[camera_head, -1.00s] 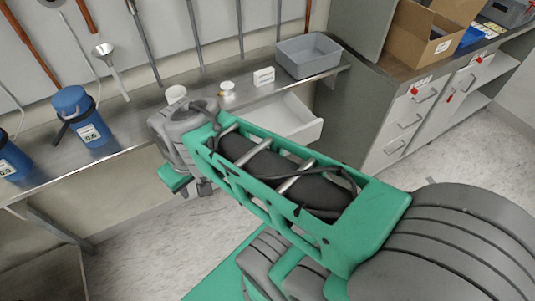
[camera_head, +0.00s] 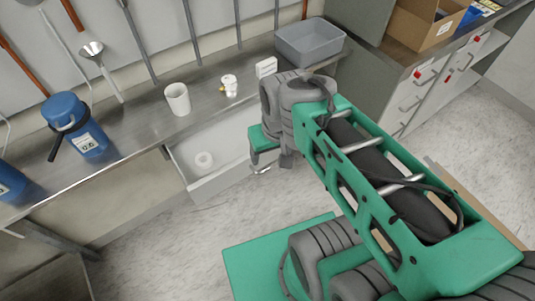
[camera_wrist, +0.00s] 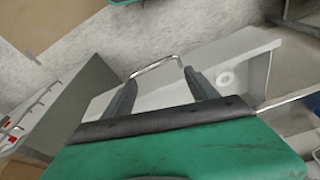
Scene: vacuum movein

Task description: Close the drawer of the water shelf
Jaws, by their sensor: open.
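The white drawer (camera_head: 215,185) is pulled open beneath the steel shelf (camera_head: 130,135). A white ring-shaped item (camera_head: 204,160) lies inside; it also shows in the wrist view (camera_wrist: 226,78). My gripper (camera_head: 266,167) is low at the right end of the drawer front, partly hidden by my wrist. In the wrist view my gripper (camera_wrist: 160,78) has its two fingers apart with nothing held. The drawer's metal bar handle (camera_wrist: 155,66) spans between and just beyond the fingertips. I cannot tell whether they touch it.
A white cup (camera_head: 177,99), a small white-and-yellow item (camera_head: 229,86), a small white box (camera_head: 266,67) and a grey bin (camera_head: 309,42) stand on the shelf. A blue container (camera_head: 75,125) is at left. A cabinet (camera_head: 430,90) stands at right. The floor before the drawer is clear.

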